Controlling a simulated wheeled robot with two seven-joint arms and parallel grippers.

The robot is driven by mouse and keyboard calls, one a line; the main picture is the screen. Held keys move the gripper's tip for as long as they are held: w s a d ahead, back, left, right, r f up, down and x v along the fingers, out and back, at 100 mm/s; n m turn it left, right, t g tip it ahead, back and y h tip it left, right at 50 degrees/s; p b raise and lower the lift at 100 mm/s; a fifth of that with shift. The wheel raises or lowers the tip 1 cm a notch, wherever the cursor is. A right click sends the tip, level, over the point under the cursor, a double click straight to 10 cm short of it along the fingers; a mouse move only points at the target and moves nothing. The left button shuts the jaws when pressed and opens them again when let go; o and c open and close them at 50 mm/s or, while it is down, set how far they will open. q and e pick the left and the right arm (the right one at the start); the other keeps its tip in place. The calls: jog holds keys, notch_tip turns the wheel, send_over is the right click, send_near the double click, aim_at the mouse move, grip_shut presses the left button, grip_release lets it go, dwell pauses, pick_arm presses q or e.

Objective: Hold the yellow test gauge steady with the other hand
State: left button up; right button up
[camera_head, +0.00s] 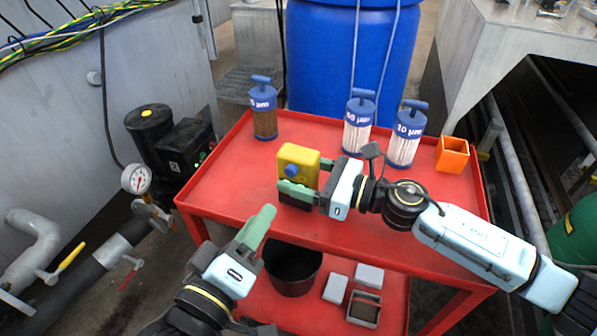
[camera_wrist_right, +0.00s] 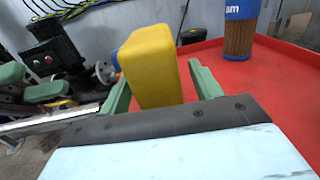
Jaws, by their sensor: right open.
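The yellow test gauge (camera_head: 298,160), a yellow block with a blue knob on its side, is at the middle of the red cart's top. My right gripper (camera_head: 305,180) is open at it, reaching in from the right. In the right wrist view the yellow gauge (camera_wrist_right: 152,65) stands between the two green fingers, with a gap showing on the right side; contact on the left side is unclear. My left gripper (camera_head: 268,270) is open and empty, in front of the cart's near edge, below and left of the gauge. Its green fingers also show at the left of the wrist view (camera_wrist_right: 35,84).
Several blue-capped filter cylinders, one brown (camera_head: 265,117) and two pale (camera_head: 357,135), (camera_head: 404,148), stand at the back of the red cart (camera_head: 225,190). An orange open box (camera_head: 452,156) is at the right. A black bucket (camera_head: 292,270) sits on the lower shelf.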

jog(key=shift+w+a, duration=0.1)
jog(key=shift+a, duration=0.2)
jog(key=c, duration=1.1)
pick_arm(q)
grip_shut()
pick_arm(e)
jog(key=shift+c, duration=0.3)
dwell(0.9)
